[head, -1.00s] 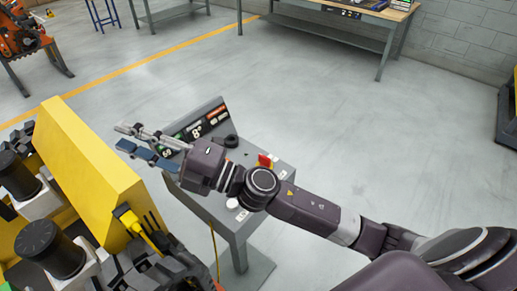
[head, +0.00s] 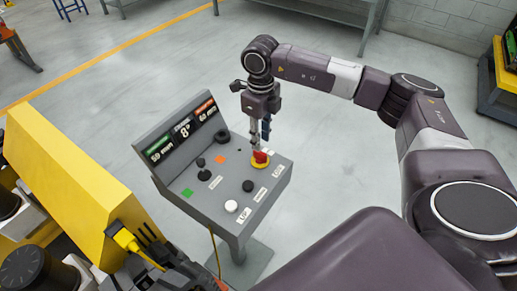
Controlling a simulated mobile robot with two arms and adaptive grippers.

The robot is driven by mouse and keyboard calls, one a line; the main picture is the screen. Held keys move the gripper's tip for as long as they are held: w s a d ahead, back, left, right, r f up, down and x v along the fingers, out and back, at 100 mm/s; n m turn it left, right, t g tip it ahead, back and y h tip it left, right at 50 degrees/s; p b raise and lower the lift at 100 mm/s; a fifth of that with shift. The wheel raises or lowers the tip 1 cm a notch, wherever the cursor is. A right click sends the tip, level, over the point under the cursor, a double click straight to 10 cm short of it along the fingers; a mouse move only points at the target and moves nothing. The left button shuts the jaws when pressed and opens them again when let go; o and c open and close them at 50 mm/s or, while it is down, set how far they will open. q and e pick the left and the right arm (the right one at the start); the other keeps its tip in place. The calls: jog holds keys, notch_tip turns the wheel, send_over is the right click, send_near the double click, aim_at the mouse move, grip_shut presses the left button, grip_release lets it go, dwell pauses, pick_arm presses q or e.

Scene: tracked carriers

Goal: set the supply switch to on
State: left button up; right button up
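A grey control console (head: 190,205) stands on a pedestal, with a tilted display panel at its back. A red knob on a yellow base (head: 260,158) sits near the console's right edge; it looks like the supply switch, but its label is too small to read and its setting cannot be told. My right gripper (head: 261,146) points down from above, its two fingers apart. Its tips are right at the red knob and partly cover it; I cannot tell whether they touch it.
The console top also holds a black mushroom-like knob (head: 221,136), small black levers (head: 204,174), a white button (head: 231,206) and a green patch (head: 187,193). A yellow machine (head: 75,185) stands close on the left. The floor behind the console is clear.

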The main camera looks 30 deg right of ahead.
aim_at(260, 152)
notch_tip(260, 152, down, 5)
jog(key=shift+a+f+p, duration=0.1)
jog(key=shift+p, duration=0.7)
jog(key=shift+f, duration=0.55)
jog(key=shift+c, duration=0.3)
grip_shut()
